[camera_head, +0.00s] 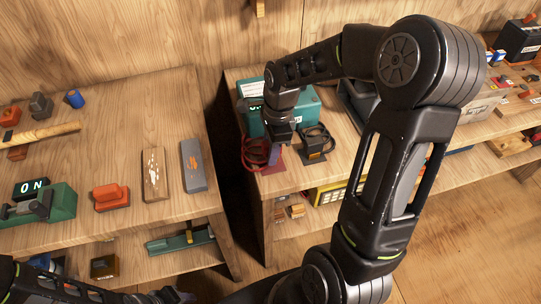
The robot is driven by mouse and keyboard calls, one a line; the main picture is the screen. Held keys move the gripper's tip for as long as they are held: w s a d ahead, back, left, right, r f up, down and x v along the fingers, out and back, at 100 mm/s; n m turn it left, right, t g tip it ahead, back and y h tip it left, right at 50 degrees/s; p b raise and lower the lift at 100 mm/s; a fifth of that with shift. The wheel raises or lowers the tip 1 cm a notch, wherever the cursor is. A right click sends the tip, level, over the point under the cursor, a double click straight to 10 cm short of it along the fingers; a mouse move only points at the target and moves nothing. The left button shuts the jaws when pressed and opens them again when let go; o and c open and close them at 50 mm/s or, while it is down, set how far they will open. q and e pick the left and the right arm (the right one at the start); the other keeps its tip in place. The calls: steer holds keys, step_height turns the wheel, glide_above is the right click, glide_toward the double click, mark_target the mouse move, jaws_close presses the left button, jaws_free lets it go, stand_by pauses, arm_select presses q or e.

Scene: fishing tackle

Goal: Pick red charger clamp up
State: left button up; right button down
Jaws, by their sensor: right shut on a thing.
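The red charger clamp (256,158), with its looped red cable, is at the front left of the right-hand wooden shelf top. My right gripper (275,152) reaches down over its right side and is shut on it. The fingertips and the gripped part are small and partly hidden. A black charger clamp (316,141) with a looped black cable sits just right of it. My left gripper (172,296) is at the bottom edge, low and away from the shelf top; its fingers are not clear.
A teal charger box (308,106) stands right behind the clamps. My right arm covers much of the right shelf. A dark gap separates it from the left bench (110,140), which holds an orange block (110,196), a grey whetstone (194,166) and a green tool (45,205).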

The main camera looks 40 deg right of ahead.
mark_target(268, 144)
step_height(268, 144, up, 7)
steer(key=shift+r, duration=0.1)
stand_by(0.7)
